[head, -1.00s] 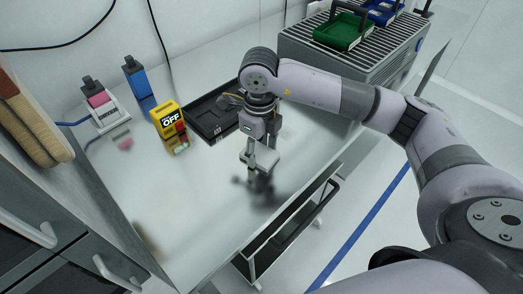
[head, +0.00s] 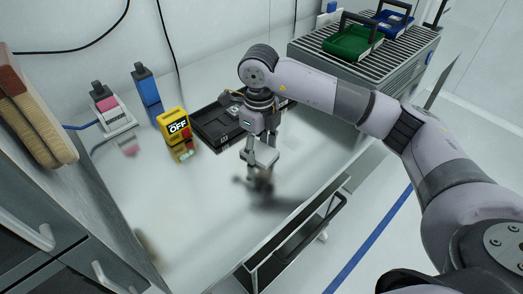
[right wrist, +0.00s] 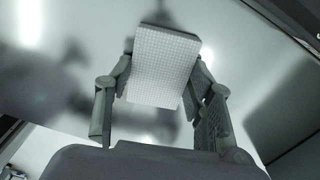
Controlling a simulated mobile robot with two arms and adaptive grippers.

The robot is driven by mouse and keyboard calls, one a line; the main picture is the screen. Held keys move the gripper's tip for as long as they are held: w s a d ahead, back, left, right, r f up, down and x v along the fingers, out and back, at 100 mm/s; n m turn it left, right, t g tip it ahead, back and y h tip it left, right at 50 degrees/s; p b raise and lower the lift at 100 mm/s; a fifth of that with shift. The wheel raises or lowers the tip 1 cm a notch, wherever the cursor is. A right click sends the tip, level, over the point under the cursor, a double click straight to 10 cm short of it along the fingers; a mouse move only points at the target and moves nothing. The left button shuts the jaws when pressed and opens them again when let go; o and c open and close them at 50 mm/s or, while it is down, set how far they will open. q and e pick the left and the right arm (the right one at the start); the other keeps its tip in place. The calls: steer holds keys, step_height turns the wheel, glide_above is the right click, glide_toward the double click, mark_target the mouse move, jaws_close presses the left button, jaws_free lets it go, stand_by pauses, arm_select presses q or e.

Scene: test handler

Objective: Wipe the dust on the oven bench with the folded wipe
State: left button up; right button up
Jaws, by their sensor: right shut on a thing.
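The folded wipe is a white pad with a fine grid texture, seen in the right wrist view (right wrist: 163,65) between the two fingers of my right gripper (right wrist: 155,95). In the head view the wipe (head: 264,151) is a small pale piece at the fingers. My right gripper (head: 260,165) is shut on it and points down over the shiny oven bench (head: 200,215). I cannot tell whether the wipe touches the bench. Dark blurred patches lie under the gripper; I cannot tell dust from shadow or reflection there. My left gripper is out of view.
A yellow OFF box (head: 174,124) and a black tray (head: 213,130) stand behind the gripper. A pink-topped device (head: 110,112) and a blue one (head: 147,88) stand at the back left. A ribbed grey unit (head: 350,65) carries green and blue trays. The bench's front left is clear.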

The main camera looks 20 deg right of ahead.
mark_target(268, 170)
steer(key=shift+s+f, duration=0.15)
steer(key=shift+s, duration=0.3)
steer(key=shift+s+r, duration=0.2)
steer(key=shift+s, duration=1.3)
steer(key=shift+s+f, duration=0.15)
steer(key=shift+s, duration=0.45)
steer(key=shift+w+b, duration=0.55)
steer(key=shift+w, duration=1.55)
steer(key=shift+w+b, duration=0.3)
steer(key=shift+w, duration=0.25)
